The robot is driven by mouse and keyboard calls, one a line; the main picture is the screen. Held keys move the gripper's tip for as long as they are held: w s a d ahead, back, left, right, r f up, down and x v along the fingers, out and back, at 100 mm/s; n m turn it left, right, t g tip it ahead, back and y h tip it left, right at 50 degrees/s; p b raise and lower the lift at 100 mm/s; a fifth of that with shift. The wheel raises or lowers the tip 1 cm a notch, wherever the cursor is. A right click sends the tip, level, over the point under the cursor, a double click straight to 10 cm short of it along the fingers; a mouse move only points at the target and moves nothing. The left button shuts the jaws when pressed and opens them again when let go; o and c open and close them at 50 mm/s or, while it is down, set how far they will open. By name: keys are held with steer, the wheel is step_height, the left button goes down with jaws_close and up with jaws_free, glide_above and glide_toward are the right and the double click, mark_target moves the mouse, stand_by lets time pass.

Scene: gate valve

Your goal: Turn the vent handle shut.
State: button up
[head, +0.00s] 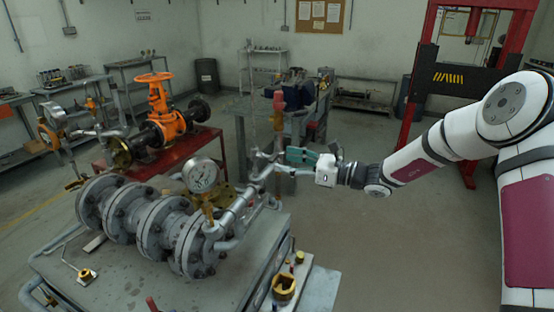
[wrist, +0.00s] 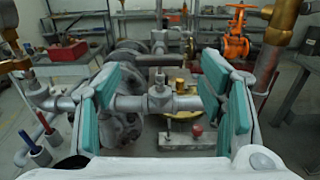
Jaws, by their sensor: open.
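A lever with a red grip (head: 278,99) stands upright above the grey pipework in the head view; it looks like the vent handle, though I cannot be sure. My gripper (head: 290,156) is just below and to the right of it, beside the end of the pipework. In the wrist view my gripper (wrist: 165,98) is open, its teal pads wide apart with nothing held. A grey pipe with a small upright fitting (wrist: 160,92) shows between the pads. I cannot tell whether the pads touch anything. The red grip is not clearly identifiable in the wrist view.
A pressure gauge (head: 201,175) and large flanges (head: 158,230) sit on the grey bench (head: 130,290). An orange gate valve (head: 160,100) stands behind on a red stand. Red-handled parts (wrist: 44,122) show at the wrist view's left. Floor at right is open.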

steer(key=v, duration=0.7)
steer(key=shift+d, duration=0.2)
steer(key=shift+s, duration=0.1)
steer(key=s+a+r+n+g+h, duration=0.1)
steer(key=s+r+n+g+h, duration=0.25)
steer(key=s+n, duration=0.4)
steer(key=s+a+r+n+g+h, duration=0.15)
steer(key=s+n+h, duration=0.25)
steer(key=s, duration=0.6)
steer(key=s+d+r+n+t+h, duration=0.2)
steer(key=s+d+r+n+h, duration=0.1)
steer(key=s+d, duration=0.4)
steer(key=s+d+r+n+t+h, duration=0.2)
steer(key=s+d+n+h, duration=0.4)
steer(key=s, duration=0.6)
steer(key=shift+s+d+r+n, duration=0.4)
steer(key=shift+d+r+n, duration=0.45)
steer(key=shift+d, duration=0.15)
